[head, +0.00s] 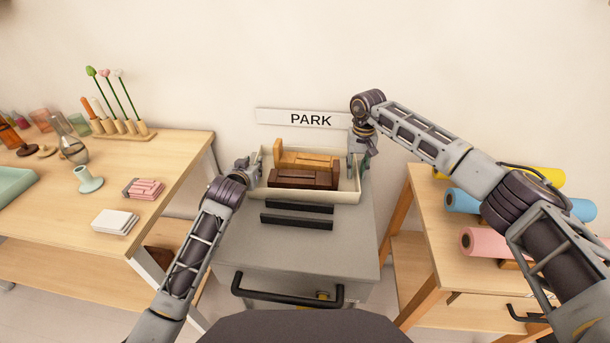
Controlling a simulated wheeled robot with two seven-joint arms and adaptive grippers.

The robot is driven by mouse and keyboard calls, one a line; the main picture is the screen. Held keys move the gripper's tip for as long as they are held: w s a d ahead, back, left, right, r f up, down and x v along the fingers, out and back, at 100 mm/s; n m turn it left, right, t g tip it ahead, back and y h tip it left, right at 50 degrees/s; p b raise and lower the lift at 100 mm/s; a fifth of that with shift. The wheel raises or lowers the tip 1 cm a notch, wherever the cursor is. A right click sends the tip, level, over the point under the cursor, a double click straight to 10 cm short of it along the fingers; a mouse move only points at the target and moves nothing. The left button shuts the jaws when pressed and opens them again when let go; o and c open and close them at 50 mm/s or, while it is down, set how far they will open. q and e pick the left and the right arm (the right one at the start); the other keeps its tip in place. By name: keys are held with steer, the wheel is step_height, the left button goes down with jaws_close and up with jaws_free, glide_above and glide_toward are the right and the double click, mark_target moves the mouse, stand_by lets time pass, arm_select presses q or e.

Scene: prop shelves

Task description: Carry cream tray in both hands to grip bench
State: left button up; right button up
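The cream tray (312,196) is at the back of a grey-topped cart (295,245), below a wall sign reading PARK (311,119). It holds an orange-brown wooden piece (306,159) and a dark brown one (303,179). My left gripper (254,172) is at the tray's left side. My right gripper (359,164) is at the tray's right side. Both appear to be at the side walls, but the fingertips are too small and partly hidden to tell whether they are closed on them. No sign names a grip bench.
Two dark bars (297,220) lie on the cart in front of the tray. A wooden table (95,180) with vases and cards stands left. Another wooden table (450,240) with coloured rolls (485,241) stands right. The cart has a black handle (287,298) at its front.

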arm_select(q)
jaws_close()
arm_select(e)
jaws_close()
